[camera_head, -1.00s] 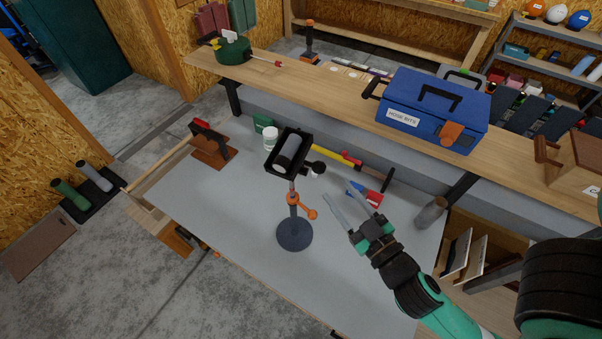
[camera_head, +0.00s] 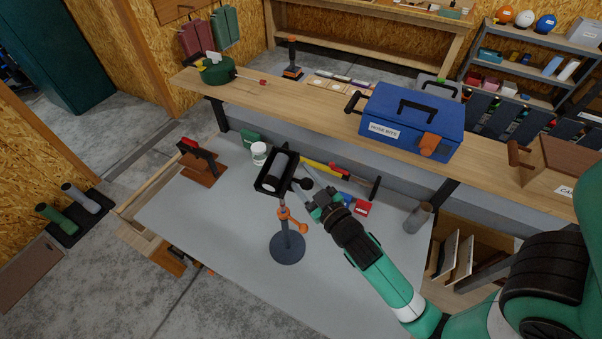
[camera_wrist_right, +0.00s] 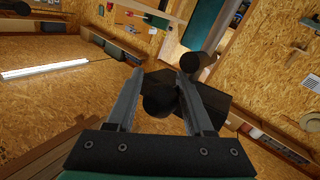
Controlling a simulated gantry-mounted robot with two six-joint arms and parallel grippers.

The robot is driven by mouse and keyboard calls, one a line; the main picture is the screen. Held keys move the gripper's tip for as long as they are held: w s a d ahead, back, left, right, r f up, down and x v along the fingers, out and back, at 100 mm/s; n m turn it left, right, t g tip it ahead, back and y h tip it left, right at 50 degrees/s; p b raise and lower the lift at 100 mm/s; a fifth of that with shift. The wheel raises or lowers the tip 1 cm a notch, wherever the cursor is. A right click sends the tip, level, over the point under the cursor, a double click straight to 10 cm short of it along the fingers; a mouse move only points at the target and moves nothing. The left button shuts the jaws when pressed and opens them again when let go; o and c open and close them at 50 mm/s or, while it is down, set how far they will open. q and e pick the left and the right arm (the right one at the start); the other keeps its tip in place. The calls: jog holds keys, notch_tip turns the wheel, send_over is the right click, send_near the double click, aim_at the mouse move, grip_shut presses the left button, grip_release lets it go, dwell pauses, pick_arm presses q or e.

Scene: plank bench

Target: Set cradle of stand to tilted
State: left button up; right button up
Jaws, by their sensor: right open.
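The stand has a round dark base (camera_head: 287,248) on the grey bench, an upright post and an orange clamp with a side knob (camera_head: 290,218). On top is the black cradle (camera_head: 266,184), with a dark cylinder (camera_head: 278,168) lying in it. I cannot tell its exact tilt. A black round knob (camera_head: 304,183) sticks out from the cradle's right side. My right gripper (camera_head: 300,177) is open beside the cradle, fingers pointing at this knob. In the right wrist view, the black knob (camera_wrist_right: 158,96) shows between the open fingers (camera_wrist_right: 160,73); contact is unclear. My left gripper is out of view.
A white jar (camera_head: 259,152), a yellow-and-red tool (camera_head: 320,169) and a red block (camera_head: 362,208) lie behind the stand. A grey cylinder (camera_head: 418,217) stands at right. A blue toolbox (camera_head: 412,120) sits on the raised shelf behind. The bench front is clear.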

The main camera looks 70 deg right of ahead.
grip_shut()
jog(key=shift+f, duration=0.1)
dwell(1.3)
